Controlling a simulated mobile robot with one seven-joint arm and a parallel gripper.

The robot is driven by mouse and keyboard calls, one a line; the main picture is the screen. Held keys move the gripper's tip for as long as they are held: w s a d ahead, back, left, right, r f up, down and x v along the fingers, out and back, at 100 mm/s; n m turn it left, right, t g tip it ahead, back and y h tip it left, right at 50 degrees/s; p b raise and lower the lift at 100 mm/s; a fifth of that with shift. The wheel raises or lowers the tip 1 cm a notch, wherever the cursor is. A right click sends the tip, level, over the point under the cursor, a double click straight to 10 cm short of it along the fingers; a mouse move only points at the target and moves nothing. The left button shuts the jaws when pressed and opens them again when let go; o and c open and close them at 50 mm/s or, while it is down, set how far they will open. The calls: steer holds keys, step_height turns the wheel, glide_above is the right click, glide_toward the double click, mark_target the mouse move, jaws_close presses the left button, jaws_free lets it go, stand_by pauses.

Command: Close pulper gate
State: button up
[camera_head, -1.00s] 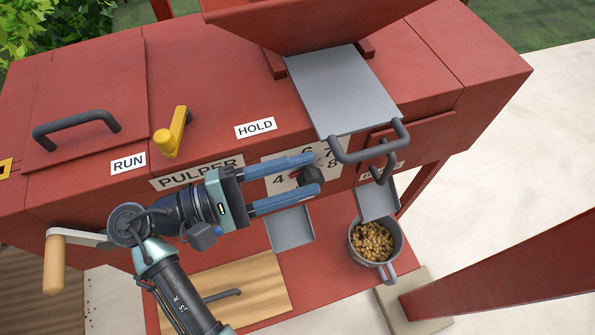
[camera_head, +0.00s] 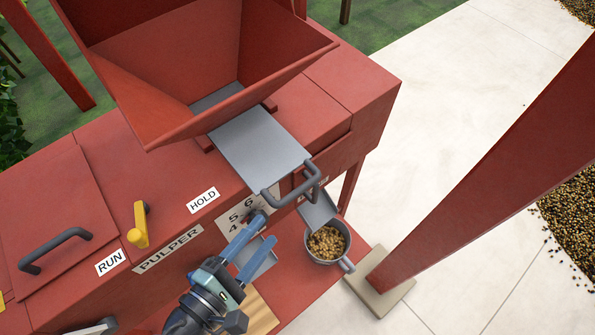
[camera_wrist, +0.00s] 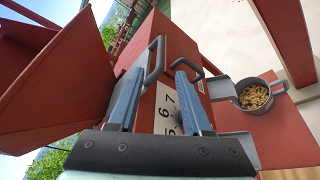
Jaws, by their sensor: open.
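The pulper gate (camera_head: 260,150) is a flat grey plate sticking out from under the red hopper (camera_head: 150,105), with a dark bar handle (camera_head: 285,183) at its outer end. In the wrist view the handle (camera_wrist: 155,62) shows close to the fingertips; I cannot tell whether they touch it. My gripper (camera_head: 267,229) has its blue fingers apart and empty. In the head view it is below the handle, in front of the number dial plate (camera_head: 236,214). The wrist view shows both fingers (camera_wrist: 160,70) with the dial plate behind them.
A grey pot (camera_head: 342,257) of beans stands under a small chute (camera_head: 318,210), right of my gripper. A yellow lever (camera_head: 141,225) stands between the RUN and HOLD labels. A red post (camera_head: 480,165) rises at the right.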

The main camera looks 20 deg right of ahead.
mark_target(292, 199)
steer(key=p+x, duration=0.2)
steer(key=x, duration=1)
steer(key=shift+w+d+f, duration=0.15)
steer(key=shift+d+f, duration=0.1)
steer(key=shift+d, duration=0.1)
jaws_close()
stand_by(1.0)
